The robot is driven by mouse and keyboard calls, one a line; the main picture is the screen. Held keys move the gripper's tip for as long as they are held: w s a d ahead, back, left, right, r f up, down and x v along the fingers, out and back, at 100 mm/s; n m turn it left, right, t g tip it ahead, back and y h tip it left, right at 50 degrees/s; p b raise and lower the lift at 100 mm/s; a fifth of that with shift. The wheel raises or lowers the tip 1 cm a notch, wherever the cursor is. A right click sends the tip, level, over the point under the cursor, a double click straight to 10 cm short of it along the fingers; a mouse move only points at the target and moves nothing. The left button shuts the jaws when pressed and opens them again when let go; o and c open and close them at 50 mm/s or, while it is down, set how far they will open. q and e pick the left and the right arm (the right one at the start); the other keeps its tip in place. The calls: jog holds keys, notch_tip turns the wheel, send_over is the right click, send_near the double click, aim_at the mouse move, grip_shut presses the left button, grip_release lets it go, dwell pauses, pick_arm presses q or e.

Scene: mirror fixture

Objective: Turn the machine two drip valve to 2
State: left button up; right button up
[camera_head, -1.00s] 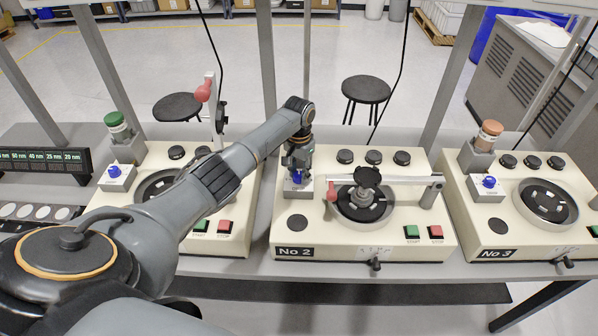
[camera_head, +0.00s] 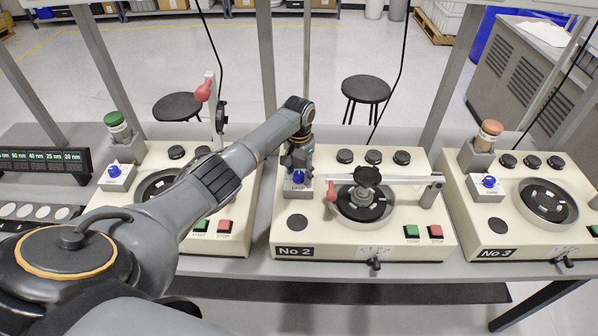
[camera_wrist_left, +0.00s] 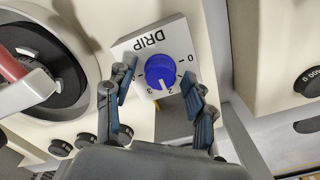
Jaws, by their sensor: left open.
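Machine No 2 (camera_head: 280,225) is the cream unit in the middle of the head view. Its blue drip valve knob (camera_head: 298,177) sits on a small white block at its back left. In the left wrist view the knob (camera_wrist_left: 160,70) is beside the word DRIP and a number scale. Its white pointer mark is at the 2 side of the scale, near the 2. My left gripper (camera_head: 298,163) is just behind and above the knob. In the wrist view its fingers (camera_wrist_left: 159,76) are spread apart, one on each side of the knob, with visible gaps. My right gripper is not in view.
A white arm with a red handle (camera_head: 333,193) crosses the dark round plate to the right of the valve. A grey upright post (camera_head: 266,70) stands behind my forearm. Machine No 3 (camera_head: 510,235) is at right; another machine is at left, partly behind my arm.

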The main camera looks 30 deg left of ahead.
aim_at(299, 174)
pick_arm(q)
jog(key=shift+r, duration=0.15)
notch_tip(299, 174, up, 12)
dwell(0.3)
jog(key=shift+f, duration=0.2)
dwell(0.3)
